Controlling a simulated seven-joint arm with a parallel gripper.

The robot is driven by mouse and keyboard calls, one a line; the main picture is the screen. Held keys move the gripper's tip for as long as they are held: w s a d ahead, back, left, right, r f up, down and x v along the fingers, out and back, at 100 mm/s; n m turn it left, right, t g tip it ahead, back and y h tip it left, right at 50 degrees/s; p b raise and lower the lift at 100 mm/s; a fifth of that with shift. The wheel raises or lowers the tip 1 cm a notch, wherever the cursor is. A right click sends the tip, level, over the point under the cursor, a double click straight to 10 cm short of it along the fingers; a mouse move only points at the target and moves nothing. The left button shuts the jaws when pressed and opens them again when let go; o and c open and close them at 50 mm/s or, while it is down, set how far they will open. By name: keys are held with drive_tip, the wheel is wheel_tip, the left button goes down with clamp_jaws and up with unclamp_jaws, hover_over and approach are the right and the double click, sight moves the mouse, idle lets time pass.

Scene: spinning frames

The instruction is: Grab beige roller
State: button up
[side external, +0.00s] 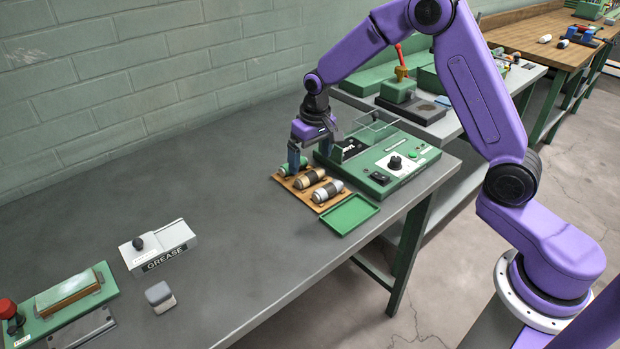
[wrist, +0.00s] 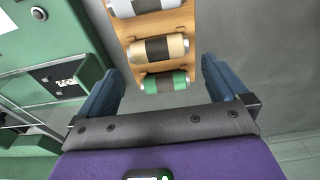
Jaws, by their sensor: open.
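The beige roller (side external: 310,179) has a dark middle band and lies between two other rollers on a wooden rack (side external: 290,185). In the wrist view the beige roller (wrist: 158,48) is ahead of my gripper, in the middle of the row. My gripper (side external: 297,166) is open and points down over the rack, at the green roller (side external: 284,168) end. In the wrist view the green roller (wrist: 163,82) is the closest to my gripper (wrist: 162,85), between the blue fingers' line. A white-grey roller (side external: 327,192) lies at the near end of the rack.
A green machine (side external: 400,160) with a knob and switches stands just right of the rack. An empty green tray (side external: 350,214) lies in front of it. A white grease box (side external: 158,246) and a small grey block (side external: 160,296) sit at the left. The table's middle is clear.

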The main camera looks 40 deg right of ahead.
sight(310, 173)
wheel_tip(310, 173, down, 4)
drive_tip(key=shift+d, duration=0.15)
drive_tip(key=shift+w+f, duration=0.15)
drive_tip(key=shift+f, duration=0.5)
drive_tip(key=shift+c, duration=0.3)
drive_tip(key=c, duration=0.8)
